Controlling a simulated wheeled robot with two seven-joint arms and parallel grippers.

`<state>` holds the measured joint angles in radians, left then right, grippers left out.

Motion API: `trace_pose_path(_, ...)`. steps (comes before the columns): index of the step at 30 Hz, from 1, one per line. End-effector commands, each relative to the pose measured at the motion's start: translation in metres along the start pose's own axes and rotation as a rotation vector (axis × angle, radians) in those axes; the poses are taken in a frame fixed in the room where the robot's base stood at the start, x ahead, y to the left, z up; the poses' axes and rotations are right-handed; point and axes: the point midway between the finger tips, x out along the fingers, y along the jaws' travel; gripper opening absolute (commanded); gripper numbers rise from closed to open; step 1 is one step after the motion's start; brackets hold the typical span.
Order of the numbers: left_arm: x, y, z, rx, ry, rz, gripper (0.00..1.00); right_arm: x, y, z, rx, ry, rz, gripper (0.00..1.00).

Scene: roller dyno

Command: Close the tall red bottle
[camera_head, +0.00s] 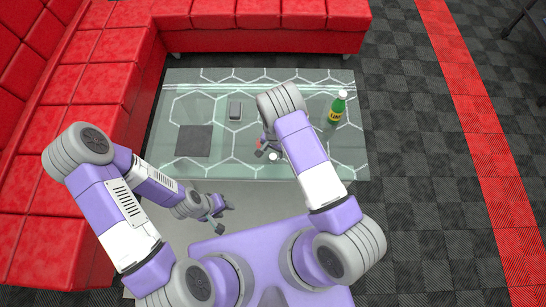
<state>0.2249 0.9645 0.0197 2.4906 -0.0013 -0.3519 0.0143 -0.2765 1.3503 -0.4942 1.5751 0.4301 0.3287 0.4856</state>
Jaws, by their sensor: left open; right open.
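No tall red bottle shows clearly. A small red patch (259,144) shows beside my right gripper (268,152), mostly hidden by my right arm; I cannot tell whether it is part of a bottle. A small round white thing (273,157), perhaps a cap, is at the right gripper's fingertips; I cannot tell whether it touches them. The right gripper is open over the glass table (300,82). My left gripper (224,218) is open and empty, in front of the table's near edge.
A green bottle (338,108) with a white top stands upright at the table's right. Red sofas (255,38) border the back and left.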

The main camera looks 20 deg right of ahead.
Motion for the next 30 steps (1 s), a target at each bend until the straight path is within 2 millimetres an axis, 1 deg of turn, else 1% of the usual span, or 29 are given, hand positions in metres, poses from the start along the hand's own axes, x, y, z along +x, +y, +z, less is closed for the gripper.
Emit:
trace_pose_path(4,0.000,0.000,0.000,0.000,0.000,0.000,0.43,0.000,0.000,0.000,-0.001,0.000,0.000,0.66)
trace_pose_path(7,0.003,-0.001,0.000,0.000,0.000,0.000,0.43,0.006,-0.001,0.000,-0.001,0.000,0.000,0.66)
trace_pose_path(15,0.020,-0.007,-0.001,0.000,0.000,0.000,0.43,0.046,-0.004,-0.002,0.000,-0.001,0.001,0.66)
trace_pose_path(17,0.021,-0.008,-0.001,0.000,0.000,0.000,0.43,0.051,-0.004,-0.002,0.000,0.000,0.000,0.66)
trace_pose_path(27,0.020,-0.007,-0.001,0.000,0.000,0.000,0.43,0.051,-0.004,-0.002,-0.001,0.000,-0.001,0.66)
trace_pose_path(28,0.020,-0.007,-0.001,0.000,0.000,0.000,0.43,0.051,-0.004,-0.002,-0.001,0.000,-0.001,0.64)
trace_pose_path(30,0.020,-0.007,-0.001,0.000,0.000,0.000,0.43,0.051,-0.004,-0.002,-0.001,0.000,-0.001,0.53)
